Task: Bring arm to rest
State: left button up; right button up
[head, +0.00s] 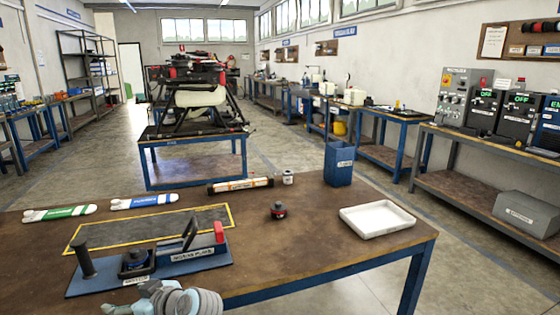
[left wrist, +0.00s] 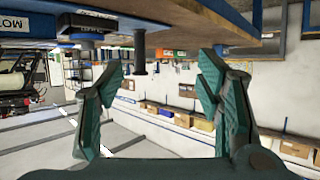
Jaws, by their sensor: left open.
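My left gripper (left wrist: 158,85) shows in the left wrist view with its two green fingers spread wide. It is open and nothing is between the fingers. My right gripper is in neither view.
A blue fixture plate (head: 205,262) with a black post and red-handled lever stands at the bench's near left. A white tray (head: 377,219), a blue bin (head: 339,164), a small dark knob-like part (head: 278,211) and a drone (head: 195,95) on a further table also show.

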pick_arm(q)
jog(key=s+f+m+h, duration=0.55)
jog(key=s+f, duration=0.75)
jog(key=f, duration=0.4)
jog(key=s+d+f+m+g+h, duration=0.1)
jog(key=s+d+f+m+h, duration=0.2)
jog(key=s, duration=0.5)
jog(key=s+d+m+g+h, duration=0.1)
jog(key=s+d+m+h, duration=0.2)
jog(key=s+d+m, duration=0.35)
jog(key=s+a+f+n+g+p, duration=0.1)
jog(key=s+a+f+p, duration=0.1)
jog(key=f, duration=0.6)
jog(key=s+a+f+p, duration=0.2)
jog(key=f+p, duration=0.1)
jog(key=f, duration=0.5)
jog(key=s+f+p, duration=0.1)
jog(key=s+f, duration=0.3)
jog(key=s, duration=0.2)
jog(key=s+f+g+p, duration=0.1)
jog(key=s+f+p, duration=0.1)
jog(key=s+f, duration=0.2)
jog(key=s, duration=0.3)
jog(key=shift+s+a+n+p, duration=0.15)
jog(key=shift+s+n+p, duration=0.05)
jog(key=shift+n+p, duration=0.1)
